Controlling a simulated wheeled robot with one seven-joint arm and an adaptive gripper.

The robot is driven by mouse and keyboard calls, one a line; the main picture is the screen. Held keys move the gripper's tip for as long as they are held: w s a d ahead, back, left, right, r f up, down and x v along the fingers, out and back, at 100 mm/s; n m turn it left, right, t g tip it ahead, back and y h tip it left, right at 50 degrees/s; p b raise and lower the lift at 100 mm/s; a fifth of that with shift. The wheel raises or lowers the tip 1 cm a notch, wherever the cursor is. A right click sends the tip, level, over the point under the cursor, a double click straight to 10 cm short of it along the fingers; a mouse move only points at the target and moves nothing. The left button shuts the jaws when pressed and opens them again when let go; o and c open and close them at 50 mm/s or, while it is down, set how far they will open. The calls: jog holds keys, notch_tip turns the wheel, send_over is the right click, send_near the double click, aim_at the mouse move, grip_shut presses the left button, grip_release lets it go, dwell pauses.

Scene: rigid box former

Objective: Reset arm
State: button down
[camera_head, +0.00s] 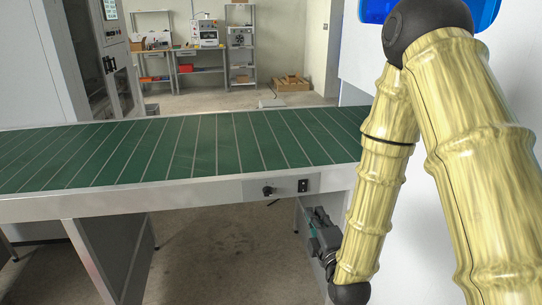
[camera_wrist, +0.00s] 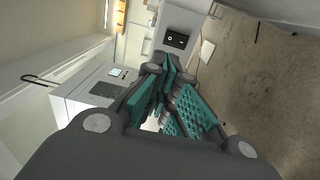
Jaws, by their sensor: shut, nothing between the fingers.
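The arm folds down along the right side of the head view. No object is in the gripper.
A green conveyor (camera_head: 190,150) spans the left and middle, its front rail (camera_head: 130,202) near my gripper. A black switch box (camera_head: 303,185) sits on that rail. A grey machine (camera_head: 100,60) stands behind left. Shelves (camera_head: 240,45) and a wooden pallet (camera_head: 291,83) are far back.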

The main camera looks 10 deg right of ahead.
jog(key=s+f+m+g+p, duration=0.2)
jog(key=s+f+m+g, duration=0.35)
jog(key=f, duration=0.55)
jog(key=s+f+m+g+p, duration=0.2)
jog(key=s+f+m+g, duration=0.2)
jog(key=s+f, duration=0.55)
jog(key=s+f+m+g+p, duration=0.1)
jog(key=s+f+m+g, duration=0.2)
jog(key=s, duration=0.4)
jog(key=s+d+f+m+g+p, duration=0.1)
jog(key=s+f+m+g, duration=0.2)
jog(key=s+f, duration=0.2)
jog(key=s+d+f+m+g+h, duration=0.1)
jog(key=s+f+m+g, duration=0.2)
jog(key=s, duration=0.6)
jog(key=shift+s+f+p, duration=0.3)
jog(key=shift+f+p, duration=0.1)
jog(key=shift+f, duration=0.45)
